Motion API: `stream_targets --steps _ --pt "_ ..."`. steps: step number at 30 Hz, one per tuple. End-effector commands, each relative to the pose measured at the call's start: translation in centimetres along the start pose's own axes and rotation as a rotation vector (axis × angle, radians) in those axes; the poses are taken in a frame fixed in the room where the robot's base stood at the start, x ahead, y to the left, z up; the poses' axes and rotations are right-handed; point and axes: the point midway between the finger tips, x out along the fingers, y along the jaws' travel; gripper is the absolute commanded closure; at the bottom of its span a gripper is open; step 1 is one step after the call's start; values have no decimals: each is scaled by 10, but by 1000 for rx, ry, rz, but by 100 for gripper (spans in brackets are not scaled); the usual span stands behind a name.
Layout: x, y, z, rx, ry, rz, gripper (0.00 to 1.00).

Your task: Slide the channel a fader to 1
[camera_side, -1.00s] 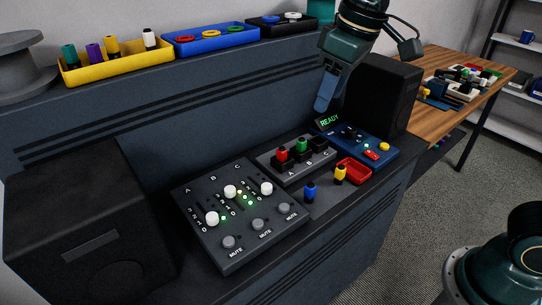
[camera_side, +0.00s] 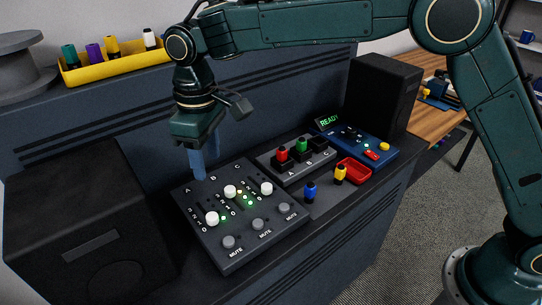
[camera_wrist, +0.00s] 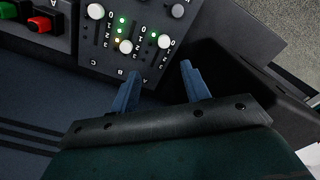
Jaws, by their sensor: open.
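The grey mixer panel (camera_side: 258,246) has three faders with white caps. The channel A cap (camera_side: 211,218) is the leftmost in the side view, well along its slot from the letter A; I cannot read its exact scale mark. It is the rightmost cap in the wrist view (camera_wrist: 164,41). The B cap (camera_side: 230,191) sits nearer its letter, and the C cap (camera_side: 266,188) farther from its own. My gripper (camera_side: 206,164) points down above the panel's lettered edge. Its blue fingers are apart and empty in the wrist view (camera_wrist: 158,78), with the A cap just beyond them.
Grey mute knobs (camera_side: 261,225) line the panel's front. To the right are a block with coloured plugs (camera_side: 295,160), a blue box (camera_side: 360,147), a red tray (camera_side: 354,171) and loose blue (camera_side: 310,192) and yellow plugs (camera_side: 340,174). Black speakers (camera_side: 80,215) stand either side.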

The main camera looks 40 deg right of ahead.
Motion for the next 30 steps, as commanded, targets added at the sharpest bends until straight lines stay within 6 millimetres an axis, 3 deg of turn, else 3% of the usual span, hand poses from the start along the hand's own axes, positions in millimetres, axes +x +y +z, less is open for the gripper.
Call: stream_targets --steps 17,30 --pt "18 -8 -8 -18 -13 -1 53" --pt "73 -8 -7 -17 -15 -2 53"
